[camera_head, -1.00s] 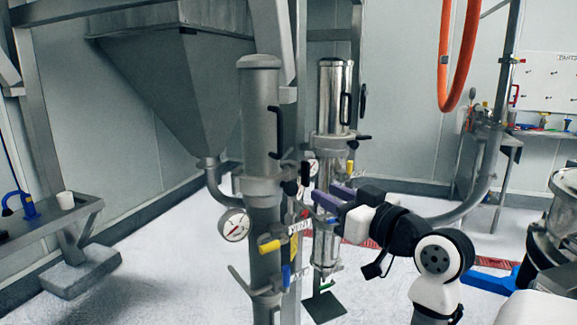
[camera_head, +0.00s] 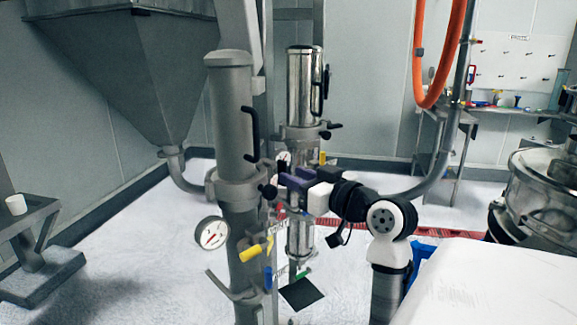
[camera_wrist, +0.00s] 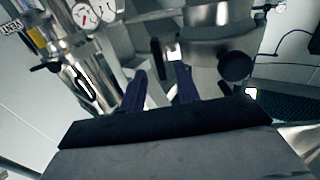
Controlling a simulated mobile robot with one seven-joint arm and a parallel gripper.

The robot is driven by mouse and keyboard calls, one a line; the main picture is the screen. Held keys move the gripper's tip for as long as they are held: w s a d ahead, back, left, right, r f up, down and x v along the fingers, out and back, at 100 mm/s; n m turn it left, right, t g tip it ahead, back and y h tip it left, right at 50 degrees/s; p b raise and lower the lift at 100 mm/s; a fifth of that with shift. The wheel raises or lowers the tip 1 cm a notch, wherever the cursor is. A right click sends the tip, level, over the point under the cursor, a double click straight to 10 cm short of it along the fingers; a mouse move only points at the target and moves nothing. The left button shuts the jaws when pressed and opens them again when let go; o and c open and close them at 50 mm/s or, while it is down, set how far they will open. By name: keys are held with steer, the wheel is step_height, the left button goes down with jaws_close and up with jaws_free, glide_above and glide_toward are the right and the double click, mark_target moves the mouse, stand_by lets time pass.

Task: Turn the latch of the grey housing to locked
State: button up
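The grey housing (camera_head: 231,125) is a matte upright cylinder with a black side handle (camera_head: 250,132), left of centre in the head view. At its lower collar (camera_head: 240,190) is a black knob (camera_head: 268,191), apparently the latch; its turn position is unclear. My gripper (camera_head: 283,184) has purple fingers and is just right of this knob; contact cannot be told. In the wrist view my gripper (camera_wrist: 160,85) has its two fingers apart, with nothing clearly held between them. A black round knob (camera_wrist: 235,66) shows right of the fingers, beneath a metal collar (camera_wrist: 205,48).
A shiny steel housing (camera_head: 305,85) stands close behind, to the right. A pressure gauge (camera_head: 211,233), a yellow handle (camera_head: 250,252) and a lower lever (camera_head: 222,285) stick out below the grey housing's collar. A large hopper (camera_head: 120,80) is behind left.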

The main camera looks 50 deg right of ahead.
steer(key=shift+w+d+p, duration=0.2)
steer(key=shift+w+p, duration=0.1)
steer(key=shift+w, duration=1.15)
steer(key=shift+c, duration=0.3)
jaws_close()
